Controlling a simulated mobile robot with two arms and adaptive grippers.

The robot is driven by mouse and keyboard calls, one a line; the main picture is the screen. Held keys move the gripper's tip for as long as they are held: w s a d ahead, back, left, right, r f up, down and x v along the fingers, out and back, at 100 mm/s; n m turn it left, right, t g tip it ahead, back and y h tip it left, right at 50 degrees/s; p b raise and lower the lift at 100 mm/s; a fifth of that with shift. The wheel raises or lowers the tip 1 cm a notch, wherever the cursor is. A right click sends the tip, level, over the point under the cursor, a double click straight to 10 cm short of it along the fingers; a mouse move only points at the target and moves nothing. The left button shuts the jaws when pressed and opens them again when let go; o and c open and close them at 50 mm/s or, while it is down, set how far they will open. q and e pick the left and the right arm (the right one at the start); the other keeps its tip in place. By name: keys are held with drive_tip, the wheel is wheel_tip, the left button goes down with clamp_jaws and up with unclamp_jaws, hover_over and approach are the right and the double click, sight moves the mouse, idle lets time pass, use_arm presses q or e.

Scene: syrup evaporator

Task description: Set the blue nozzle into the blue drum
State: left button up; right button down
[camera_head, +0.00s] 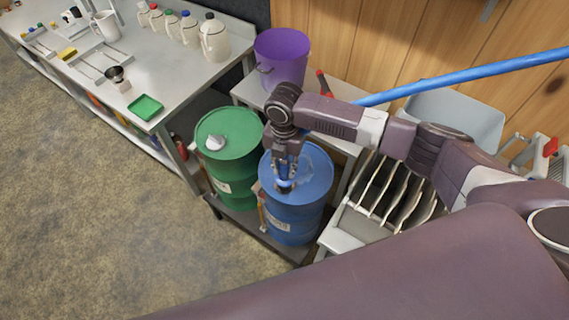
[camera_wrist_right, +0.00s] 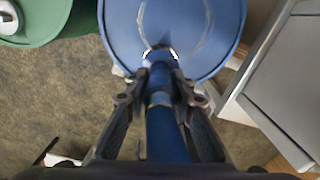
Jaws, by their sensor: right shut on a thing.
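The blue drum (camera_head: 292,220) stands upright on a low dark rack, and its lid also shows in the right wrist view (camera_wrist_right: 120,28). My right gripper (camera_head: 285,178) points down over the drum's lid, near its front left part. In the right wrist view the gripper (camera_wrist_right: 162,85) is shut on the blue nozzle (camera_wrist_right: 160,105). The nozzle's tip meets the lid at a dark opening with a pale rim (camera_wrist_right: 160,50). I cannot tell how deep the tip sits in it. My left gripper is not in view.
A green drum (camera_head: 228,155) stands left of the blue one. A blue hose (camera_head: 470,74) slants in from the right. A purple bucket (camera_head: 282,58) is behind the drums. A rack with upright plates (camera_head: 385,190) stands close on the right. The floor at left is clear.

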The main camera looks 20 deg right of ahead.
drive_tip(key=shift+f, duration=0.3)
drive_tip(key=shift+f+b, duration=0.7)
drive_tip(key=shift+f, duration=0.85)
drive_tip(key=c, duration=0.9)
unclamp_jaws()
wheel_tip(320, 180, up, 8)
drive_tip(key=p, duration=0.8)
drive_tip(key=shift+r, duration=0.1)
